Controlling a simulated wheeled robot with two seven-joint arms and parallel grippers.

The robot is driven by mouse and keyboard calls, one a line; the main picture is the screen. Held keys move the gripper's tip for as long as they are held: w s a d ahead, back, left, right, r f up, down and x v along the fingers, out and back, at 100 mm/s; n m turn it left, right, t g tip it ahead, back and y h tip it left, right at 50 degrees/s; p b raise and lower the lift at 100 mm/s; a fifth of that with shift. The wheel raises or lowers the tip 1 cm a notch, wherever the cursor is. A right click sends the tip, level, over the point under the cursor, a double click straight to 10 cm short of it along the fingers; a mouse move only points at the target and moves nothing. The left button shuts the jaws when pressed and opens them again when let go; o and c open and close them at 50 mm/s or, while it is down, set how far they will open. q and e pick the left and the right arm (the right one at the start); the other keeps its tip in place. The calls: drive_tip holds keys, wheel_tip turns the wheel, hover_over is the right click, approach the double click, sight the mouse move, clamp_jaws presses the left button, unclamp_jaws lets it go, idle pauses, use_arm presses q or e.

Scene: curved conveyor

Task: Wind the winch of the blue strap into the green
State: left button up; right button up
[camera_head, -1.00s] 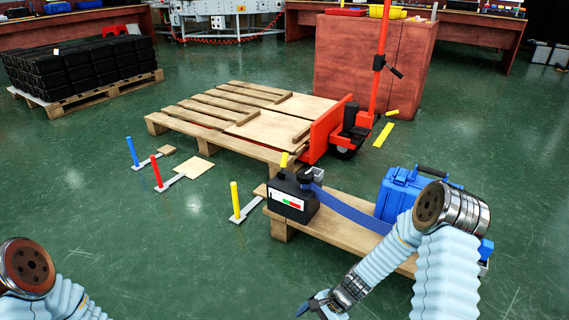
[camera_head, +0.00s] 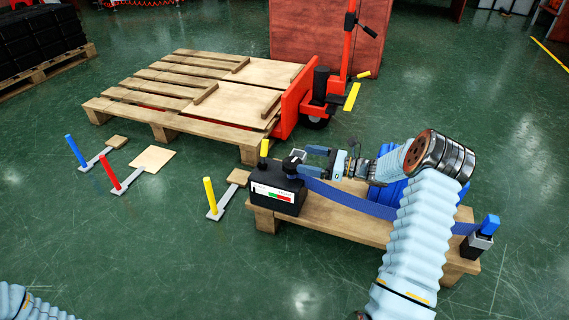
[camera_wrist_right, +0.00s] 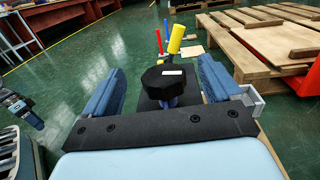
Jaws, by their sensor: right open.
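The winch is a black box (camera_head: 277,194) with a white, red and green gauge on its front. It has a dark round knob (camera_head: 292,165) on top, which shows in the right wrist view (camera_wrist_right: 163,78) between my fingers. The blue strap (camera_head: 350,199) runs from the winch rightward to a small dark block with a blue top (camera_head: 489,226). My right gripper (camera_head: 306,162) is open, with one finger on each side of the knob; contact cannot be told. Part of my left arm shows at the lower left; its jaws are not readable.
The winch stands on a low wooden pallet (camera_head: 350,226). A blue case (camera_head: 388,192) is mostly hidden behind my right arm. Yellow (camera_head: 210,194), red (camera_head: 109,171) and blue (camera_head: 75,151) posts stand left. A larger pallet (camera_head: 165,118) with a red jack (camera_head: 293,97) is behind.

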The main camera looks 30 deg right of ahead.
sight(287, 161)
drive_tip(key=f, duration=0.2)
drive_tip(key=w+a+f, duration=0.1)
drive_tip(key=shift+f+b, duration=0.3)
drive_tip(key=shift+b, duration=0.1)
drive_tip(key=b+x, duration=0.1)
drive_tip(key=x, duration=0.5)
drive_tip(key=shift+r, duration=0.15)
drive_tip(key=shift+c, duration=0.4)
drive_tip(key=c, duration=0.9)
drive_tip(key=shift+m+t+h, duration=0.4)
drive_tip(key=shift+h, duration=0.1)
